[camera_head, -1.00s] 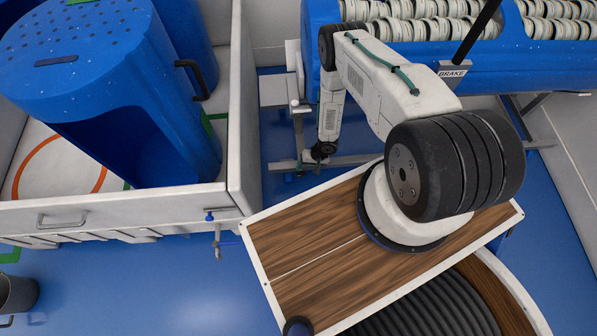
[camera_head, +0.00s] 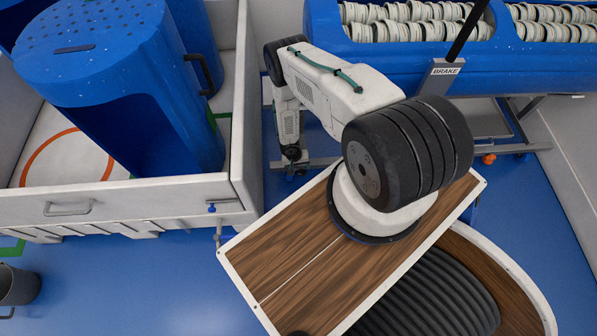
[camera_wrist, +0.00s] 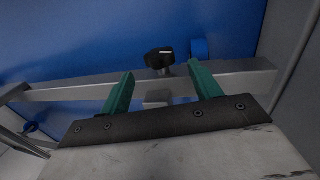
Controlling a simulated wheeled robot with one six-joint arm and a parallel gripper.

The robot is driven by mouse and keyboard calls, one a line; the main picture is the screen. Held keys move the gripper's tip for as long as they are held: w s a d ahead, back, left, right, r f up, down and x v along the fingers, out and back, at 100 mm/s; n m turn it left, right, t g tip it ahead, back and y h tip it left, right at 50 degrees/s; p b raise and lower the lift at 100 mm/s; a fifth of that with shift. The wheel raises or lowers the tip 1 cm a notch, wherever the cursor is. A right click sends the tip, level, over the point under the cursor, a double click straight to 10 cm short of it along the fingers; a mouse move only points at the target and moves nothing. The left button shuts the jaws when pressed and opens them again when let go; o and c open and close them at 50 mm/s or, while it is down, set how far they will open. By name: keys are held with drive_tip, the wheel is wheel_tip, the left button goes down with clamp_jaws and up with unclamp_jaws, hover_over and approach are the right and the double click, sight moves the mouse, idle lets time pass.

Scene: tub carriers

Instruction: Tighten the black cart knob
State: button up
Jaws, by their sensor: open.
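The black cart knob (camera_wrist: 159,58) shows in the wrist view with a white mark on its side. It stands on a short stem at the grey metal rail (camera_wrist: 240,79) of the cart. My gripper (camera_wrist: 162,70) is open, with its two green fingers pointing toward the rail. The knob appears in the gap between the fingertips, apart from both; the depth between them is hard to judge. In the head view my arm reaches down to the foot of the cart (camera_head: 400,50), and the knob and fingers cannot be made out there.
A white carrier (camera_head: 140,195) with blue tubs (camera_head: 110,80) stands at the left, close to my arm. An orange knob (camera_head: 488,159) sits on the cart's lower right frame. A grey bucket (camera_head: 17,286) stands at lower left. Blue floor is open at the lower left.

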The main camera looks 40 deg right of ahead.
sight(302, 170)
drive_tip(key=shift+s+d+f, duration=0.1)
drive_tip(key=shift+d+f, duration=0.1)
drive_tip(key=shift+f, duration=0.9)
drive_tip(key=shift+s+d+f, duration=0.1)
drive_tip(key=shift+d+f, duration=0.05)
drive_tip(key=shift+f, duration=0.9)
drive_tip(key=c, duration=1)
drive_tip(key=shift+o, duration=0.2)
drive_tip(key=shift+d, duration=0.1)
drive_tip(key=shift+y, duration=0.3)
drive_tip(key=shift+s+t+y, duration=0.2)
drive_tip(key=shift+t+y, duration=0.5)
drive_tip(key=shift+y, duration=0.1)
drive_tip(key=shift+d, duration=0.1)
